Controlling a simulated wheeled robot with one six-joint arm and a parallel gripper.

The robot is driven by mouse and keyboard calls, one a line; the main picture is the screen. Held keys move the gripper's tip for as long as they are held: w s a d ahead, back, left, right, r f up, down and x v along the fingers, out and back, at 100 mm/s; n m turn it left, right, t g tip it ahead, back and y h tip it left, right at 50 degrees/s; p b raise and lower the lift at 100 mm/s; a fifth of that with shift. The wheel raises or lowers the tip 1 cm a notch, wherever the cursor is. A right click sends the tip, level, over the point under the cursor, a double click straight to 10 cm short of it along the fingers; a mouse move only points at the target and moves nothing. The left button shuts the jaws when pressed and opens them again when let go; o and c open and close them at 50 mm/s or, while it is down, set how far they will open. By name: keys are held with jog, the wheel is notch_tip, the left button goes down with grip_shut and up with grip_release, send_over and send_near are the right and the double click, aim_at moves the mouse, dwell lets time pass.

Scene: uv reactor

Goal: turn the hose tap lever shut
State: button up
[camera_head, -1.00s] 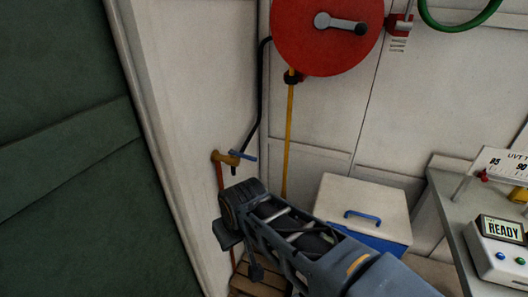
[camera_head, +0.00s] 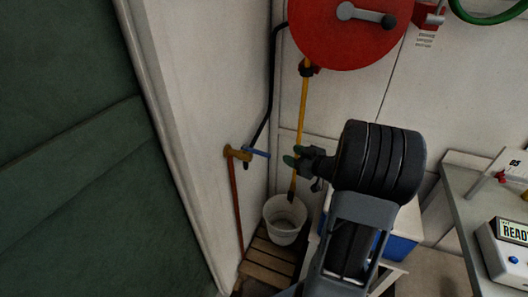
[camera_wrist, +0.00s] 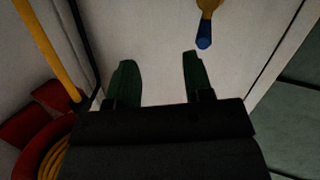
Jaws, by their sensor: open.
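The hose tap has a brass body (camera_head: 236,153) on the wall at the left, with a blue lever (camera_head: 259,153) sticking out to the right. Much of the brass body is cut off at the top of the wrist view.
A black hose (camera_head: 270,90) runs from the tap up to the red reel (camera_head: 350,35). A bench (camera_head: 470,235) is at the right.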

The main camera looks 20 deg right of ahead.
aim_at(270, 157)
jog(key=s+n+y, duration=0.1)
jog(key=s+y, duration=0.4)
jog(key=shift+g, duration=0.3)
jog(key=p+x, duration=0.1)
jog(key=x, duration=0.3)
jog(key=p+x, duration=0.1)
jog(key=x, duration=0.4)
jog(key=p+x, duration=0.1)
jog(key=x, duration=0.3)
jog(key=shift+w+a+f+p, duration=0.1)
jog(key=shift+a+f+p, duration=0.2)
jog(key=shift+a+f, duration=0.05)
grip_shut()
